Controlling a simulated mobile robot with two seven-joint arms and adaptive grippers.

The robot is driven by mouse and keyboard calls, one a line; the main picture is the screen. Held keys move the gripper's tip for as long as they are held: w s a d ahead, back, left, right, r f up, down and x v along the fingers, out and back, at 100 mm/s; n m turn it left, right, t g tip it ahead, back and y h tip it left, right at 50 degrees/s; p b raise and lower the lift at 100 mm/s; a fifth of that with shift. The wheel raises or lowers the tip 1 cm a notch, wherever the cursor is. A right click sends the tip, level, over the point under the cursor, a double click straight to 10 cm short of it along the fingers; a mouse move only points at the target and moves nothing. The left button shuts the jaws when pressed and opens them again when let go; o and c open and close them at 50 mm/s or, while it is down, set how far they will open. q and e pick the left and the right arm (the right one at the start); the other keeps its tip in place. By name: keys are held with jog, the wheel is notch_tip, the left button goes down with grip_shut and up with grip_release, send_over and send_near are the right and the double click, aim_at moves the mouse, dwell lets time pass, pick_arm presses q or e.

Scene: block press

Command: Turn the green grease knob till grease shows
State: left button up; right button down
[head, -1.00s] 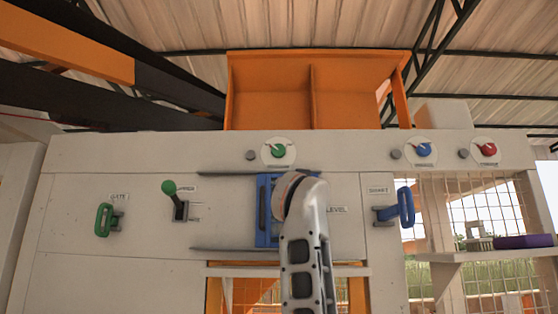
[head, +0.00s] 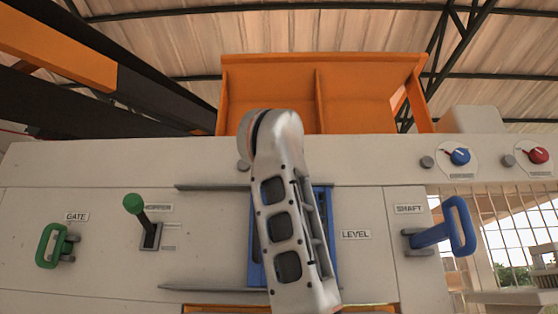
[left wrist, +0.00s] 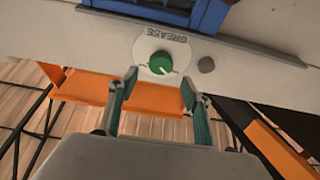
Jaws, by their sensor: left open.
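The green grease knob (left wrist: 160,63) shows in the left wrist view on a pale round plate under an upside-down GREASE label (left wrist: 167,36). A small light pointer mark shows by its edge. My left gripper (left wrist: 160,80) is open, its fingertips apart on either side of the knob in the picture. I cannot tell whether they touch it or how far off they are. In the head view my own arm covers the knob and the gripper. My right gripper is not in view.
A grey button (left wrist: 206,65) is beside the knob. The blue LEVEL part (head: 256,262) is below, partly behind my arm. A green-knobbed lever (head: 133,204), green GATE handle (head: 52,246) and blue SHAFT handle (head: 460,226) stick out. Blue (head: 460,156) and red (head: 538,155) knobs are at right.

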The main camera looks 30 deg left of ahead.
pick_arm(q)
jog(key=p+x, duration=0.2)
jog(key=x, duration=0.4)
jog(key=shift+w+a, duration=0.25)
jog(key=shift+w, duration=0.05)
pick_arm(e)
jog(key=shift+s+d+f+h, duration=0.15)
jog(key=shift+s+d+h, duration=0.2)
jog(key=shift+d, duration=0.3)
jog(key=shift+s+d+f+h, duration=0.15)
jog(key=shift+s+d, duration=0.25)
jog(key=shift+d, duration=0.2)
pick_arm(q)
jog(key=shift+r, duration=0.15)
jog(key=shift+c, duration=0.5)
jog(key=c, duration=1)
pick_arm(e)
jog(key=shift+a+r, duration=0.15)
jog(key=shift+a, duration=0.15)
